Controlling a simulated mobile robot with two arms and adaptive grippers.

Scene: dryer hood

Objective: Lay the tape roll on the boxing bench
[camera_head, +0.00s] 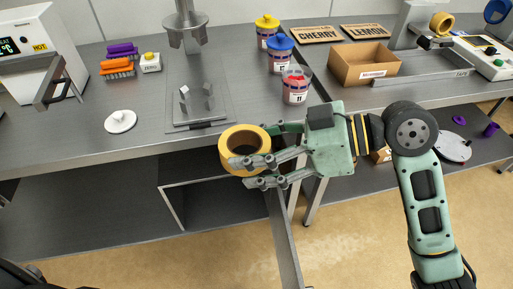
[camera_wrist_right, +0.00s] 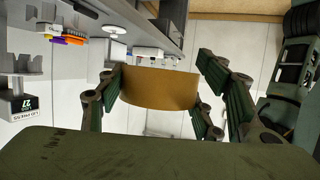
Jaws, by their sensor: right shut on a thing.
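The tan tape roll (camera_head: 229,143) is in my right gripper (camera_head: 262,160), in front of the front edge of the left bench. My right gripper is shut on it, with fingers along its sides. In the right wrist view the tape roll (camera_wrist_right: 160,88) sits between the fingers of my right gripper (camera_wrist_right: 165,90). The bench at the right (camera_head: 425,92), with a cardboard box on it, looks like the boxing bench. It is to the right of and beyond the gripper. My left gripper is not in view.
Lidded jars (camera_head: 281,55) line the left bench's right end. A press plate (camera_head: 200,105) lies at its middle. The right bench's front strip looks clear.

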